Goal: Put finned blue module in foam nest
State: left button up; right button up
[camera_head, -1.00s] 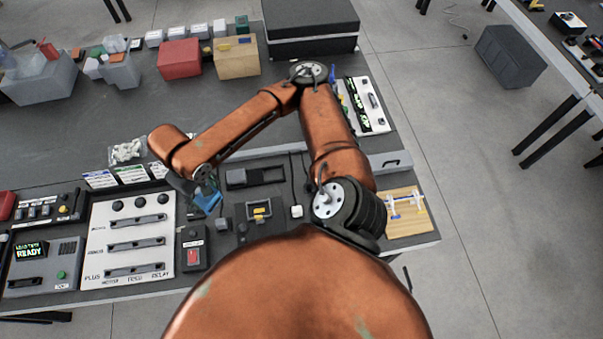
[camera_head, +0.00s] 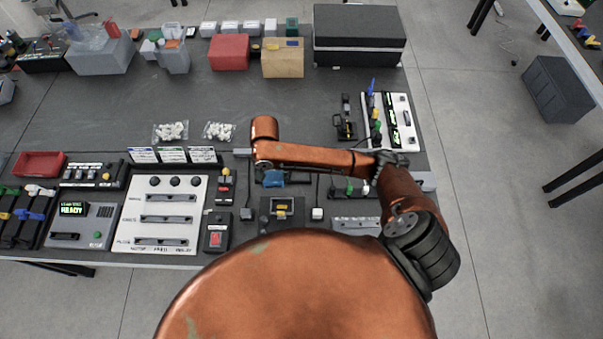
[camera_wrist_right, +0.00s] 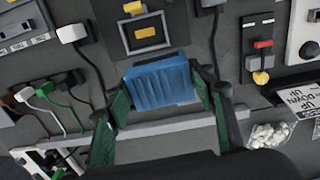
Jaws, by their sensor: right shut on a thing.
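The finned blue module (camera_head: 273,178) is in the jaws of my right gripper (camera_head: 272,179), above the bench and partly hidden by the arm in the head view. In the right wrist view the ribbed module (camera_wrist_right: 160,84) sits between the green-padded fingers of the gripper (camera_wrist_right: 162,92), which are shut on its sides. A dark square fixture (camera_head: 282,208) with yellow parts lies just in front of it; it also shows in the right wrist view (camera_wrist_right: 123,34). I cannot tell for sure which part is the foam nest; dark surface under the module is mostly hidden. My left gripper is out of view.
A white connector (camera_head: 317,213) on a cable and a red-switch box (camera_head: 216,236) flank the fixture. A pale panel with slots (camera_head: 160,195) is at left. A raised grey rail (camera_wrist_right: 170,126) runs behind the module. Bags of white pieces (camera_head: 218,131) lie farther back.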

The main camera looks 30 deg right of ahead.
jog(key=shift+m, duration=0.3)
jog(key=w+d+f, duration=0.1)
jog(key=d+f, duration=0.2)
jog(key=d, duration=0.1)
jog(key=w+d+f, duration=0.1)
jog(key=d+f, duration=0.2)
jog(key=d, duration=0.1)
jog(key=w+d+f, duration=0.1)
jog(key=d+f, duration=0.2)
jog(key=d, duration=0.1)
jog(key=shift+w, duration=0.35)
jog(key=shift+w+d+f, duration=0.15)
jog(key=shift+d+f, duration=0.35)
jog(key=shift+f, duration=0.1)
jog(key=shift+w+d+f, duration=0.1)
jog(key=shift+d+f, duration=0.05)
jog(key=shift+f, duration=0.75)
jog(key=shift+d+f, duration=0.1)
jog(key=shift+f, duration=0.8)
jog(key=shift+f, duration=0.15)
jog(key=o, duration=1.3)
notch_tip(320, 180, up, 12)
jog(key=shift+r, duration=0.15)
